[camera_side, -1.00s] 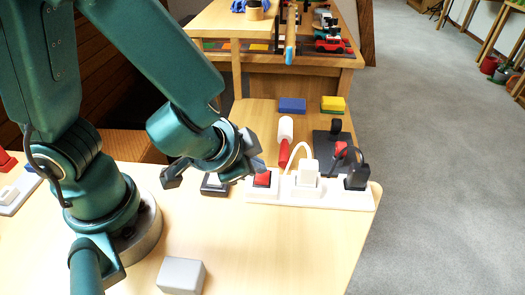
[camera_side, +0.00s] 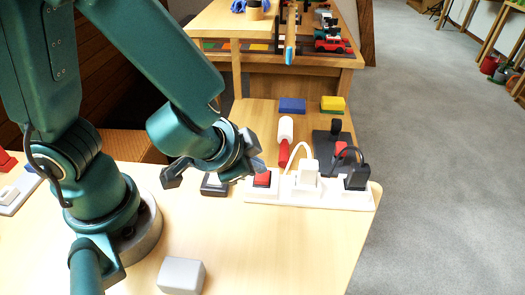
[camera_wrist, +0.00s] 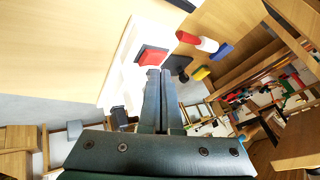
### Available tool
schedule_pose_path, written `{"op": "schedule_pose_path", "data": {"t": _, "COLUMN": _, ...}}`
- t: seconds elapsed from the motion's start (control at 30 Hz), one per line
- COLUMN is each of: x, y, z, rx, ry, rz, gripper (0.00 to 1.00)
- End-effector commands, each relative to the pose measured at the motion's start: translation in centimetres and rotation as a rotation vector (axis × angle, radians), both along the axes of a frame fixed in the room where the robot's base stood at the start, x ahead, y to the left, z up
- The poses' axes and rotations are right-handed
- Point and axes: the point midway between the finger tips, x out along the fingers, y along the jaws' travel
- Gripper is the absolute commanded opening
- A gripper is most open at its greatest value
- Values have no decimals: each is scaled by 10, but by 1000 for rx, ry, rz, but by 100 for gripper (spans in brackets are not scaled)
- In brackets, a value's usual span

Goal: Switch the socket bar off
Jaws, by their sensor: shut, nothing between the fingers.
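The white socket bar (camera_side: 332,200) lies along the right part of the table. Its red rocker switch (camera_side: 262,179) is at the bar's left end. A white plug (camera_side: 307,174) and a black plug (camera_side: 357,178) stand in its sockets. My gripper (camera_side: 262,168) is shut and empty, its tips just above the switch; I cannot tell whether they touch it. In the wrist view the red switch (camera_wrist: 151,57) shows just beyond my fingertips (camera_wrist: 160,73), tilted in its dark frame. Part of the bar is hidden behind my fingers in that view.
A dark box (camera_side: 214,186) sits left of the bar, and a grey block (camera_side: 181,275) lies near the front. Behind the bar are a red and white cylinder (camera_side: 285,140), a blue block (camera_side: 292,105) and a yellow block (camera_side: 333,104). The front middle of the table is clear.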

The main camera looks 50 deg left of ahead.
Motion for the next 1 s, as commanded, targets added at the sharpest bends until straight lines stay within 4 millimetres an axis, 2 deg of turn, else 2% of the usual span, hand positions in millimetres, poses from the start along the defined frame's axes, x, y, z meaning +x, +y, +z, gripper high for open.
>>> {"op": "schedule_pose_path", "data": {"t": 1.0, "x": -1, "y": -1, "z": -10, "rx": 1, "ry": 1, "rz": 0, "gripper": 0}}
